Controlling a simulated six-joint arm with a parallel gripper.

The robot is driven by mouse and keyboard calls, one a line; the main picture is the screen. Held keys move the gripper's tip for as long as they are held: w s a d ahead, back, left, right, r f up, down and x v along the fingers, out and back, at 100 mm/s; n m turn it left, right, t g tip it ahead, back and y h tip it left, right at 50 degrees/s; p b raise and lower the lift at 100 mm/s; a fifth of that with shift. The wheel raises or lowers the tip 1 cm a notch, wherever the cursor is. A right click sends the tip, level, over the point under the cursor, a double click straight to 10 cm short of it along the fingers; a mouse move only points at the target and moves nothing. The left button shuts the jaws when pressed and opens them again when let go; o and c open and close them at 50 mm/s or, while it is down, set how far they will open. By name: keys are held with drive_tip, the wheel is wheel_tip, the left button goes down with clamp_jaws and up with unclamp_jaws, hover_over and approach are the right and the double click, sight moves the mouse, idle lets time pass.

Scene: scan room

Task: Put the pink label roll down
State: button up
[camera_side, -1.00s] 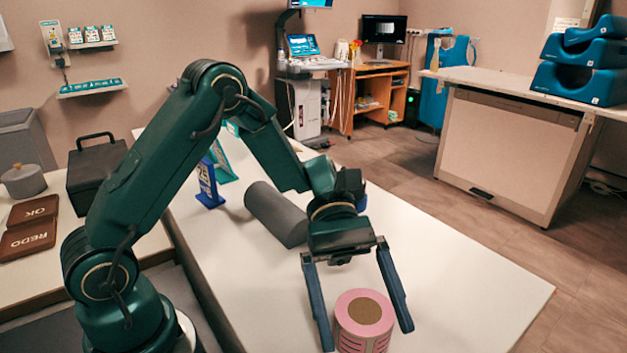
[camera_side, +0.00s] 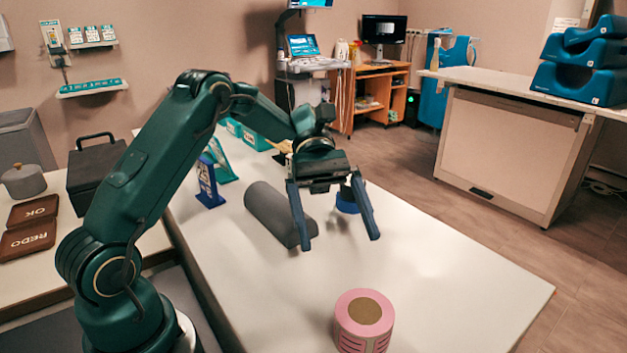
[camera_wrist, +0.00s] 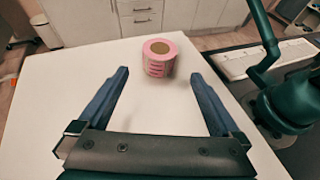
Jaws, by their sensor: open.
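The pink label roll (camera_side: 364,322) stands upright on the white table (camera_side: 460,290) near its front edge, its brown core facing up. It also shows in the wrist view (camera_wrist: 158,58), ahead of and between my fingertips, with nothing touching it. My gripper (camera_side: 341,244) is open and empty, raised above the table and behind the roll in the side view. In the wrist view my gripper's two fingers (camera_wrist: 159,73) are spread wide.
A grey cylinder (camera_side: 277,215) lies on the table left of my gripper. A blue round object (camera_side: 347,204) is partly hidden behind my gripper. A blue stand (camera_side: 208,183) is farther back. The table right of the roll is clear.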

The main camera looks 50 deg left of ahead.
drive_tip(key=shift+s+d+r+y, duration=0.15)
drive_tip(key=shift+s+r+y, duration=0.05)
drive_tip(key=shift+s+y, duration=0.1)
drive_tip(key=s+m+y, duration=0.1)
drive_tip(key=s+m+t+y, duration=0.1)
drive_tip(key=s+m+y, duration=0.1)
drive_tip(key=s+m+t+y, duration=0.1)
drive_tip(key=y, duration=0.1)
drive_tip(key=shift+s+d+r, duration=0.3)
drive_tip(key=shift+s+d, duration=0.1)
drive_tip(key=s+a+m+t+y, duration=0.1)
drive_tip(key=m+t, duration=0.1)
drive_tip(key=s+a+m+t+y, duration=0.1)
drive_tip(key=s+m+t+y, duration=0.1)
drive_tip(key=s+a+m+t+y, duration=0.1)
drive_tip(key=s+m+y, duration=0.1)
drive_tip(key=shift+f+t, duration=0.35)
drive_tip(key=shift+t, duration=0.05)
drive_tip(key=m+t+y, duration=0.1)
drive_tip(key=s+a+m+t, duration=0.1)
drive_tip(key=m+t, duration=0.1)
drive_tip(key=shift+a+f+y, duration=0.1)
drive_tip(key=shift+a+y, duration=0.15)
drive_tip(key=shift+y, duration=0.15)
drive_tip(key=shift+m, duration=0.4)
